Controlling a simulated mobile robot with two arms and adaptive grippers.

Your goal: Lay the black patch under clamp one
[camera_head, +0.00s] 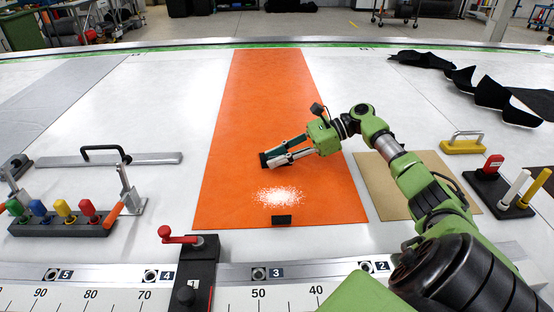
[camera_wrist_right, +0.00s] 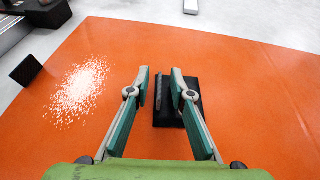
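A small flat black patch (camera_head: 282,220) lies on the orange sheet (camera_head: 240,100), near its front edge below a spread of white grains. It also shows at the left of the right wrist view (camera_wrist_right: 25,70). Clamp one (camera_head: 193,275), a black block marked 1 with a red lever, stands on the front rail left of the patch. My right gripper (camera_head: 268,156) is low over the sheet, beyond the grains. Its fingers are apart, over a black block with a raised ridge (camera_wrist_right: 175,115); I cannot tell whether they touch it. My left gripper is not in view.
White grains (camera_head: 279,196) lie on the sheet. A rack of coloured-capped items (camera_head: 60,225) and a handled bar (camera_head: 150,159) lie left.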

